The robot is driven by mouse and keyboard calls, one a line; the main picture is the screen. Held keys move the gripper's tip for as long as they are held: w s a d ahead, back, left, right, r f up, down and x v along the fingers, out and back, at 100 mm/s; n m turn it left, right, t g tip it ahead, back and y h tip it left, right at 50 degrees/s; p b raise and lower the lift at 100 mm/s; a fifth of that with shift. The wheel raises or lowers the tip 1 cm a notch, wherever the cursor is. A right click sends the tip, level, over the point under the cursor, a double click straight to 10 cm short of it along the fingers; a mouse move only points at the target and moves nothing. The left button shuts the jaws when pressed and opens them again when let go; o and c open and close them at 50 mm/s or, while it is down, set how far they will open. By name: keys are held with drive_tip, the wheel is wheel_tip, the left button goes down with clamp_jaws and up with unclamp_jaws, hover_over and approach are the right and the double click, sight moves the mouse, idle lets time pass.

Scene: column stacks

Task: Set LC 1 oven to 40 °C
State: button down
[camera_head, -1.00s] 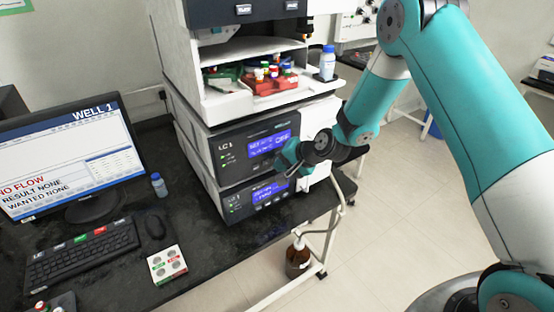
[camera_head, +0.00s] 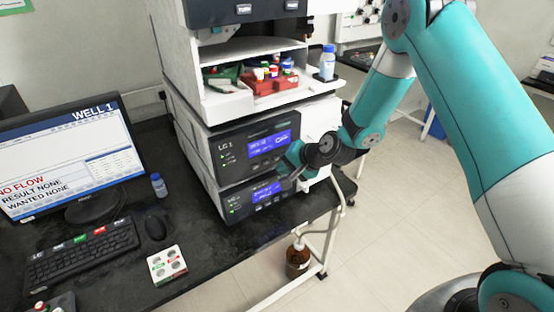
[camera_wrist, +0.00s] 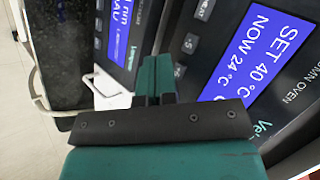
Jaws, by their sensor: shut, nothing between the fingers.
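The LC 1 oven is the upper dark-fronted unit with a lit blue display (camera_head: 268,143) in the head view. In the wrist view its display (camera_wrist: 243,58) reads SET 40 °C and NOW 24 °C, with lettering ending "MN OVEN" beside it. A +5 key (camera_wrist: 179,71) and another key (camera_wrist: 190,43) lie next to that display. My gripper (camera_wrist: 155,92) is shut and empty, its fingertips close to the key row. Whether they touch a key cannot be told. In the head view my gripper (camera_head: 290,180) is at the panel fronts, covering part of them.
A second unit with its own blue display (camera_head: 267,190) sits directly below. A shelf above holds a red vial rack (camera_head: 270,84) and a blue-capped bottle (camera_head: 327,63). A monitor (camera_head: 70,155), keyboard (camera_head: 80,255) and mouse (camera_head: 155,227) stand on the bench at left.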

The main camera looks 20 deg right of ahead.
drive_tip(key=s, duration=0.1)
drive_tip(key=s+d, duration=0.1)
drive_tip(key=s, duration=0.1)
drive_tip(key=s+b, duration=0.1)
drive_tip(key=shift+s+d, duration=0.25)
drive_tip(key=shift+s, duration=0.1)
idle(0.6)
drive_tip(key=s+a+r+n+g, duration=0.25)
drive_tip(key=s+r+n, duration=0.2)
drive_tip(key=r, duration=0.25)
drive_tip(key=s+a+r+n+g, duration=0.2)
drive_tip(key=s+a+r+n, duration=0.15)
drive_tip(key=s+r, duration=0.3)
drive_tip(key=s+r+n+g, duration=0.1)
drive_tip(key=s+r+n, duration=0.1)
drive_tip(key=s, duration=0.4)
drive_tip(key=s+r+n+g+h, duration=0.1)
drive_tip(key=s+r+n, duration=0.1)
drive_tip(key=s, duration=0.4)
drive_tip(key=s+d+r+n+g+h, duration=0.1)
drive_tip(key=s+r+n, duration=0.1)
drive_tip(key=s+r, duration=0.2)
drive_tip(key=shift+s+n, duration=0.3)
drive_tip(key=shift+s, duration=0.6)
